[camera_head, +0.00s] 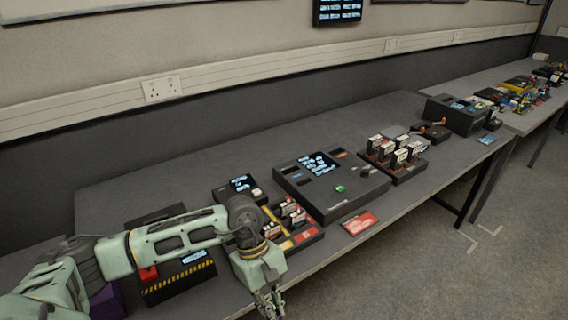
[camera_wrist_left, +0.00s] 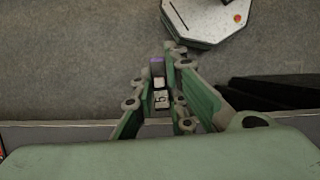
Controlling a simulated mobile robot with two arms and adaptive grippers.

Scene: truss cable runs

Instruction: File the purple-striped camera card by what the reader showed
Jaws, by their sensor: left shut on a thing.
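My left gripper (camera_head: 268,303) hangs in front of the bench's front edge, below the coloured card tray. In the left wrist view, its fingers (camera_wrist_left: 163,75) are shut on a small card (camera_wrist_left: 157,68) with a purple end and pale parts below it. This looks like the purple-striped camera card; the fingers hide some of it. A black console with a lit screen and a green button (camera_head: 332,184) stands mid-bench and may be the reader; its screen text is too small to read. My right gripper is in neither view.
A yellow-and-red tray of cards (camera_head: 305,238) lies behind my left wrist. A dark rack of upright cards (camera_head: 408,173) stands right of the console. A hazard-striped box (camera_head: 180,283) is under my left arm. A red label card (camera_head: 360,223) lies at the front edge.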

